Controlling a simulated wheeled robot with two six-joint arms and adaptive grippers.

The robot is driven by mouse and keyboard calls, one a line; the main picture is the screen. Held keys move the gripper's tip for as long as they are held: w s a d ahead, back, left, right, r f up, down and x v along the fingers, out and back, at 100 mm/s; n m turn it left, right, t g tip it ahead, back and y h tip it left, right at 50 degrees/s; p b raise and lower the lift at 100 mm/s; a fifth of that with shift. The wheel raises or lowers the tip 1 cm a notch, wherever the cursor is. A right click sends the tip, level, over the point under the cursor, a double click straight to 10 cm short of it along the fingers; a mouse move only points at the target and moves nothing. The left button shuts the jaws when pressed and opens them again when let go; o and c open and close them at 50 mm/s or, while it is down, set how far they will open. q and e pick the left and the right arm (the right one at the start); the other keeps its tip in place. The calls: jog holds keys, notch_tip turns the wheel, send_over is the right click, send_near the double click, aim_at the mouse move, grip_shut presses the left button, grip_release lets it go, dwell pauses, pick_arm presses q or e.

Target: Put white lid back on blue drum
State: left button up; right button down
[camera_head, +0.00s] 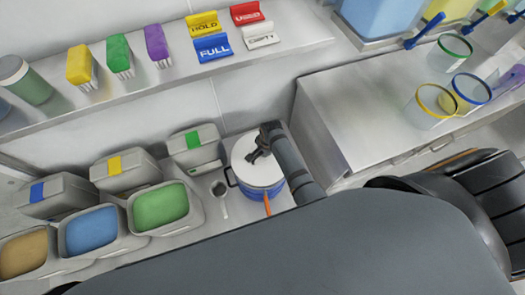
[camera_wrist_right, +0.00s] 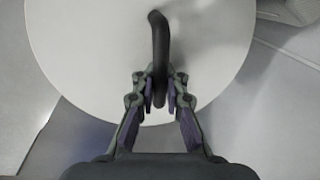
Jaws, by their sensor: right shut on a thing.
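The blue drum (camera_head: 262,190) stands on the lower bench, right of the bins, with a dark handle at its left side. The round white lid (camera_head: 243,167) is over the drum's top and hides its opening. I cannot tell whether the lid is seated or held just above the rim. My right gripper (camera_head: 262,148) is at the lid's dark handle. In the right wrist view the white lid (camera_wrist_right: 100,50) fills the upper middle, and my right gripper (camera_wrist_right: 159,92) is shut on its dark curved handle (camera_wrist_right: 159,40). My left gripper is not in view.
Several grey bins, some with coloured powder (camera_head: 160,207), fill the bench to the left. A small scoop (camera_head: 219,190) lies between them and the drum. A steel cabinet (camera_head: 360,110) stands to the right, and a shelf (camera_head: 160,75) with brushes and signs runs behind.

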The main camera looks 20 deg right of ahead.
aim_at(267, 159)
jog(key=shift+f+b, duration=0.7)
jog(key=shift+f, duration=0.35)
dwell(0.8)
jog(key=c, duration=1.3)
grip_release()
jog(key=shift+r, duration=0.1)
jog(key=r, duration=0.4)
jog(key=s+r, duration=0.1)
jog(key=r, duration=0.2)
jog(key=s+d+r, duration=0.1)
jog(key=r, duration=0.3)
jog(key=shift+s+r, duration=0.1)
jog(key=shift+r, duration=0.25)
